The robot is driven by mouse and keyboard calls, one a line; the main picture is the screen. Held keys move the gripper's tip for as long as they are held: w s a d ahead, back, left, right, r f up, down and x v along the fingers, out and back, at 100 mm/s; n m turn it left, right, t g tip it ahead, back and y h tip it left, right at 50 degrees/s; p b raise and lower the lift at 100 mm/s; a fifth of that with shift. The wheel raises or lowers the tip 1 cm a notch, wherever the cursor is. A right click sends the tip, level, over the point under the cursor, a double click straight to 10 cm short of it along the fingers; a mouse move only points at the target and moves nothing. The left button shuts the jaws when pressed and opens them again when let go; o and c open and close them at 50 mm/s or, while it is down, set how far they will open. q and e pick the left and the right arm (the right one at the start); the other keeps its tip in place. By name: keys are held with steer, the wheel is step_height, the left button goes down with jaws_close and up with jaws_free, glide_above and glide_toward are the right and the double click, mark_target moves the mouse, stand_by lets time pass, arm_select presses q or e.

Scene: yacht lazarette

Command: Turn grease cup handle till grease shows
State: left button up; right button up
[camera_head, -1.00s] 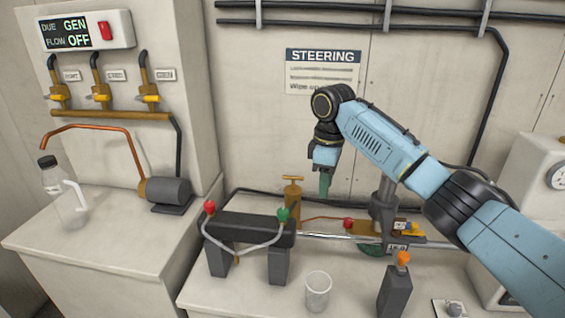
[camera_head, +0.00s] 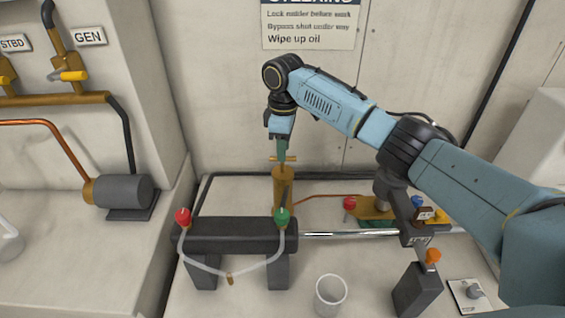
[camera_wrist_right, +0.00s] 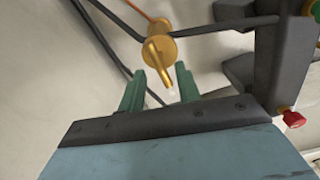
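The brass grease cup (camera_head: 283,190) stands upright behind the black manifold block at the wall. Its T-shaped handle (camera_head: 271,158) is on top, partly hidden by my fingers. In the right wrist view the cup (camera_wrist_right: 160,22) is seen from above, and the handle bar (camera_wrist_right: 157,62) points into the gap between the green fingers. My right gripper (camera_head: 281,155) points down at the handle; in the wrist view (camera_wrist_right: 160,72) it is open, with a gap visible on both sides of the bar. No grease can be made out. My left gripper is out of view.
The black block (camera_head: 235,236) carries a red knob (camera_head: 183,217), a green knob (camera_head: 282,216) and a looped clear hose in front of the cup.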

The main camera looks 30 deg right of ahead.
mark_target(283, 165)
step_height(283, 165, down, 4)
steer(key=shift+f, duration=0.75)
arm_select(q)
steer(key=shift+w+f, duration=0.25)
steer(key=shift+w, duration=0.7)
arm_select(e)
steer(key=shift+c, duration=0.7)
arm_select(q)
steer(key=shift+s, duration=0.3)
arm_select(e)
jaws_close()
